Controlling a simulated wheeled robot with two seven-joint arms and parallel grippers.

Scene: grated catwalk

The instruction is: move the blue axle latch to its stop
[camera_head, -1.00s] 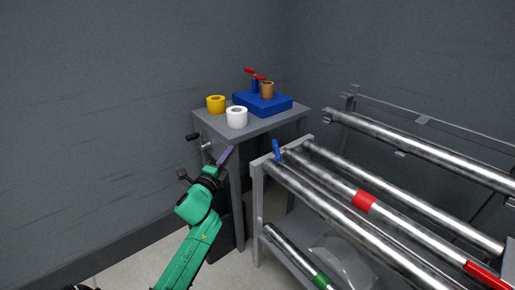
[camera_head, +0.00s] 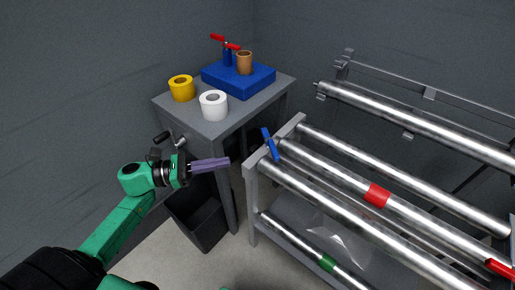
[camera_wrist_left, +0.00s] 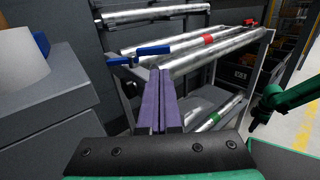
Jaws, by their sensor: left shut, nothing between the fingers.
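The blue axle latch (camera_head: 270,143) is a small blue lever at the near left end of the rack's steel rollers. It stands tilted in the head view, and in the wrist view it is a blue bar (camera_wrist_left: 153,50) just beyond my fingertips. My left gripper (camera_head: 228,162) points right toward the latch, with a gap between them in the head view. Its purple fingers (camera_wrist_left: 160,72) are shut together and empty. The latch's stop cannot be made out.
The grey rack (camera_head: 252,190) carries several steel rollers, some with red or green bands. A dark bin (camera_head: 197,222) stands below my gripper.

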